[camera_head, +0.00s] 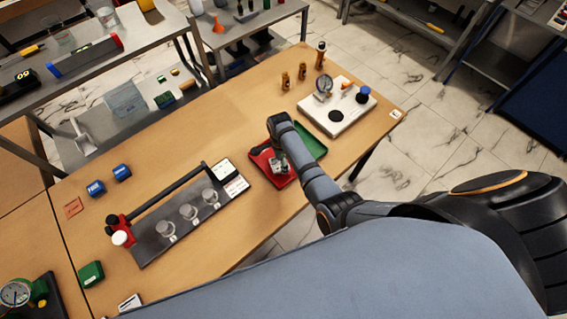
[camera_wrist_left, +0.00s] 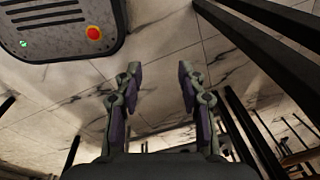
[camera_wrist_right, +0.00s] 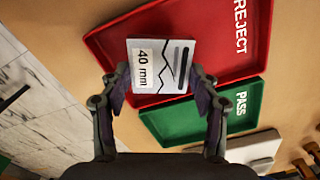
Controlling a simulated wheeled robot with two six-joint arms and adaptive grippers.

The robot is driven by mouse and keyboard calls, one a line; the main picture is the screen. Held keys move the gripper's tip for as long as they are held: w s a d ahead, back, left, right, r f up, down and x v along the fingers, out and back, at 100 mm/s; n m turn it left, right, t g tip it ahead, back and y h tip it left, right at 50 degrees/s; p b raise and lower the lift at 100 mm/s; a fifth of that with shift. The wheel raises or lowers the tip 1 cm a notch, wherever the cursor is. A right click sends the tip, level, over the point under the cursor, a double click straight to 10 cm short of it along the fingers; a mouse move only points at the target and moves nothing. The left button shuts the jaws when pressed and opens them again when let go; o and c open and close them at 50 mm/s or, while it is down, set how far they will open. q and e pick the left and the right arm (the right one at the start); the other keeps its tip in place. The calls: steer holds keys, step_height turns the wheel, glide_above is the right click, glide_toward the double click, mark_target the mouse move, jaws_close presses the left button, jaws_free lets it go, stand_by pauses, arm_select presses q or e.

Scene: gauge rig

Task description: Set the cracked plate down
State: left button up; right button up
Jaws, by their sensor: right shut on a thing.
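The cracked plate (camera_wrist_right: 160,66) is a pale square marked "40 mm" with a dark jagged line. My right gripper (camera_wrist_right: 160,88) is shut on it, one finger at each side edge. The plate is over the red REJECT tray (camera_wrist_right: 215,52); I cannot tell whether it touches the tray floor. In the head view my right gripper (camera_head: 281,163) is low over the red tray (camera_head: 262,156), and the arm hides part of it. The green PASS tray (camera_wrist_right: 220,118) lies beside the red one. My left gripper (camera_wrist_left: 160,85) is open and empty, away from the table above the floor.
A dark rig with clear cups (camera_head: 188,211) is left of the trays. Blue blocks (camera_head: 121,172) lie further left. Table legs and bars are near my left gripper.

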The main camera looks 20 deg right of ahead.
step_height(320, 180, down, 2)
steer(key=shift+d+f+b, duration=0.1)
steer(key=shift+f+b, duration=0.15)
steer(key=shift+b, duration=0.15)
steer(key=shift+d+r, duration=0.2)
steer(key=shift+d, duration=0.05)
steer(key=shift+a, duration=0.1)
steer(key=shift+s+a, duration=0.1)
steer(key=o, duration=1.1)
steer(key=shift+f, duration=0.1)
steer(key=shift+o, duration=0.8)
arm_select(q)
steer(key=shift+w+d+f, duration=0.2)
steer(key=shift+d+f, duration=0.5)
steer(key=shift+f, duration=0.25)
